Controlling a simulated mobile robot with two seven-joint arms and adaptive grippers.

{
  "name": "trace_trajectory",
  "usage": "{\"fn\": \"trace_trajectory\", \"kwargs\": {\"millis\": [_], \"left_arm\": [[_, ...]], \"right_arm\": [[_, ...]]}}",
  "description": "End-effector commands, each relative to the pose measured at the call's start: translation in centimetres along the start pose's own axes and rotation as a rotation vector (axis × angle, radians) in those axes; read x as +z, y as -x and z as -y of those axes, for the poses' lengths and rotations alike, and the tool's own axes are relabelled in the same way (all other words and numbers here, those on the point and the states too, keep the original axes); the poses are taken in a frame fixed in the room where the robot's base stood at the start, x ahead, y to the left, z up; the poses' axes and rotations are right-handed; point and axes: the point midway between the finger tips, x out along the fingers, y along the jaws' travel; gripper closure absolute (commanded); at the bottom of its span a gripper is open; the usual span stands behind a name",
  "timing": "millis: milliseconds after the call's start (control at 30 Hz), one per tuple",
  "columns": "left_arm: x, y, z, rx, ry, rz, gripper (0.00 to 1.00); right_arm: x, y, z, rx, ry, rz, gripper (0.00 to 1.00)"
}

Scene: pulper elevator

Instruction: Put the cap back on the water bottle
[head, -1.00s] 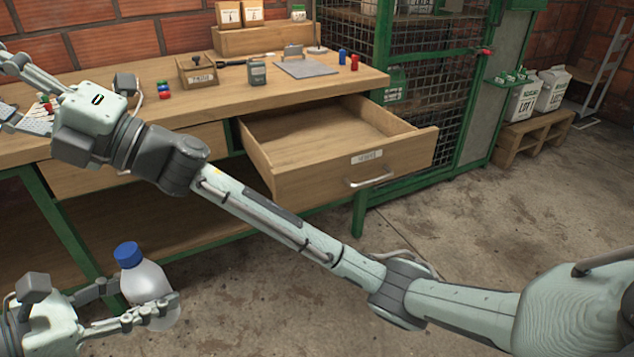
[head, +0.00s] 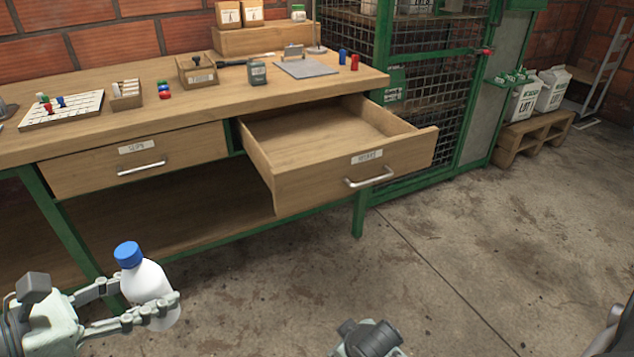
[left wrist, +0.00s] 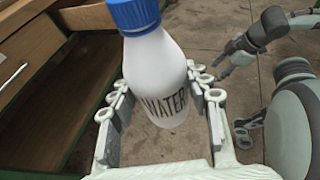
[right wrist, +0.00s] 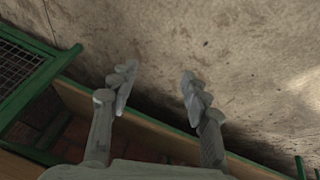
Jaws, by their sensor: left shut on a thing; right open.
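The white water bottle (head: 150,287), marked WATER, is upright with a slight tilt at the lower left of the head view. Its blue cap (head: 128,254) sits on the bottle's top; I cannot tell how tight it is. My left gripper (head: 146,298) is shut around the bottle's body, below the cap. The left wrist view shows the bottle (left wrist: 160,75) between the fingers, with the cap (left wrist: 134,14) cut by the top edge. My right gripper (right wrist: 157,80) is open and empty in the right wrist view, over floor and green-framed furniture.
The wooden bench (head: 210,100) stands behind the bottle, with its right drawer (head: 340,180) pulled open. Its left drawer (head: 135,160) is shut. A pegboard (head: 62,108) and small boxes lie on top. The concrete floor (head: 460,250) at the right is clear.

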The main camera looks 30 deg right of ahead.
Motion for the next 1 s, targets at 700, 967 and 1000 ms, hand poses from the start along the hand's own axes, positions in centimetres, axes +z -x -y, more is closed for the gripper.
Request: {"fn": "trace_trajectory", "kwargs": {"millis": [700, 967, 1000], "left_arm": [[1.2, 0.6, -0.9, 0.093, 0.031, 0.011, 1.0], [1.6, 2.1, -2.7, 0.234, 0.098, 0.004, 1.0], [1.6, 2.1, -2.7, 0.234, 0.097, 0.004, 1.0]], "right_arm": [[7.1, 0.6, -0.1, -0.024, -0.058, 0.178, 0.52], [7.1, 0.6, -0.1, -0.023, -0.057, 0.177, 0.52], [7.1, 0.6, -0.1, -0.023, -0.057, 0.177, 0.52]]}}
